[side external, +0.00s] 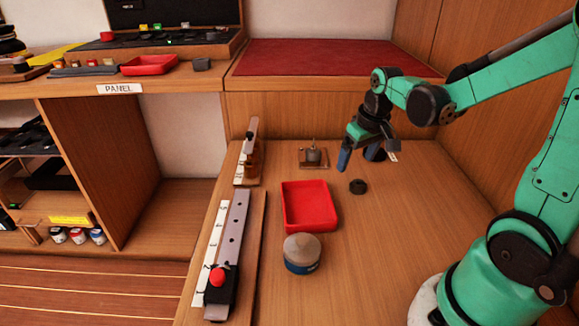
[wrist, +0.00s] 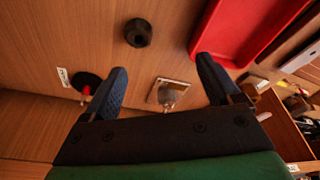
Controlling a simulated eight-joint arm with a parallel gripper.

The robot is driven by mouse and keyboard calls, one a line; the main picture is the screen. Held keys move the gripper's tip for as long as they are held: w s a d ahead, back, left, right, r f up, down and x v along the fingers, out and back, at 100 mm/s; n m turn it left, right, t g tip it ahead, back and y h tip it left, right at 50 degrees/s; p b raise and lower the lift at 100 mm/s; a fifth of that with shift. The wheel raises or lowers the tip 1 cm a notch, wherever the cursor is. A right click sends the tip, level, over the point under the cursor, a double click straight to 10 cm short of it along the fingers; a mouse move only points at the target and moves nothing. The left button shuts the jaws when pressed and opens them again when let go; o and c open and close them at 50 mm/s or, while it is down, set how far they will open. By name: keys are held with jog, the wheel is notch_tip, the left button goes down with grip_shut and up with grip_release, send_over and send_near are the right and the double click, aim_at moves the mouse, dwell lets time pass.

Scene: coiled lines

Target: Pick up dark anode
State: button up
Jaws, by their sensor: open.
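A small dark, round block (side external: 358,187), which looks like the dark anode, sits on the wooden bench to the right of the red tray. It also shows in the wrist view (wrist: 138,33), at the top centre, beyond the fingertips. My gripper (side external: 358,164) is open and empty, above and behind the dark block in the side view. Its two blue fingers (wrist: 161,68) are spread apart in the wrist view, with bare wood between the tips. Nothing touches the block.
A red tray (side external: 309,228) lies left of the block, with a grey-topped round jar (side external: 302,252) in front. A small plate with a grey fitting (side external: 313,156) stands behind the tray. A long rail with a red knob (side external: 218,277) runs along the left edge.

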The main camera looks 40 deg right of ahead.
aim_at(360, 179)
jog(key=d, duration=0.1)
jog(key=d+f, duration=0.1)
jog(key=f, duration=0.1)
jog(key=shift+s+d+f+m+g, duration=0.15)
jog(key=shift+s+d+m+g, duration=0.15)
jog(key=shift+d, duration=0.1)
jog(key=shift+w+d+f, duration=0.1)
jog(key=shift+w+f, duration=0.1)
jog(key=shift+f, duration=1.15)
jog(key=shift+w+f, duration=0.2)
jog(key=shift+f, duration=1.15)
jog(key=shift+c, duration=0.2)
grip_shut()
